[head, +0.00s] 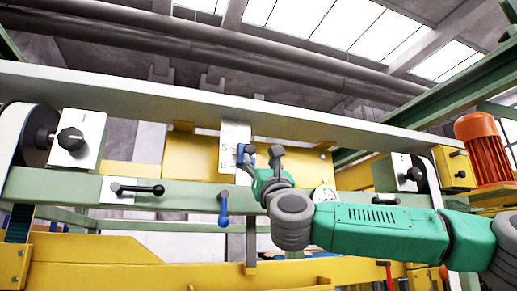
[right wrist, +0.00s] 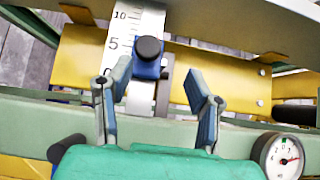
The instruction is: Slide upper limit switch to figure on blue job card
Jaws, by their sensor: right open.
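A white scale plate (head: 231,142) stands upright on the machine's middle; its marks 10, 5 and 0 show in the right wrist view (right wrist: 130,28). A blue slider block with a round black knob (right wrist: 148,49) sits at the scale's right edge, level with about the 5 or just below it. My right gripper (head: 263,158) is open in front of the slider. In the right wrist view its fingers (right wrist: 160,95) stand apart, left and right below the knob, with nothing visibly gripped. My left gripper is not in view. I cannot make out a blue job card.
A blue-handled lever (head: 223,206) hangs below the scale. A black lever (head: 137,189) is on the green beam at left. A round dial gauge (right wrist: 283,157) is right of the gripper. A grey rail (head: 130,95) crosses above; an orange motor (head: 484,148) stands at right.

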